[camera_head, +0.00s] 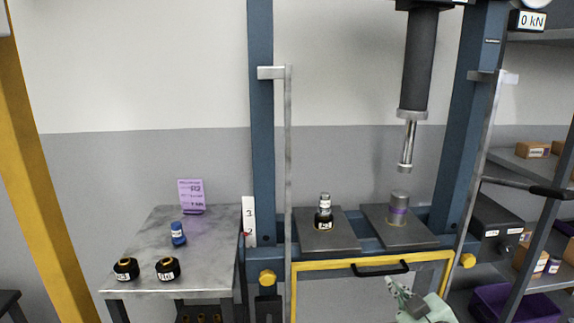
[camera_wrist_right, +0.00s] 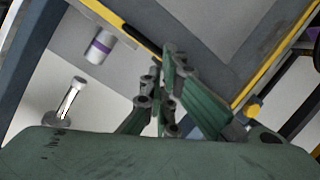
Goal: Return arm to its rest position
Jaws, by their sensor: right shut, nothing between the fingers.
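My right gripper (camera_head: 408,296) is at the bottom right of the head view, in front of the yellow-edged press guard frame. In the right wrist view its fingers (camera_wrist_right: 168,62) are together with nothing between them. A metal cylinder with a purple band (camera_head: 398,208) stands on the right press plate, below the press ram (camera_head: 408,140). The cylinder also shows in the right wrist view (camera_wrist_right: 101,46), apart from the gripper. A dark part with a silver top (camera_head: 324,212) stands on the left press plate. My left gripper is in neither view.
The blue press frame (camera_head: 261,120) and the yellow guard (camera_head: 330,268) with a black handle stand close to my right gripper. A metal table (camera_head: 150,240) at left holds a blue bottle, two black parts and a purple card. Shelves with boxes and a purple bin (camera_head: 490,300) are at right.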

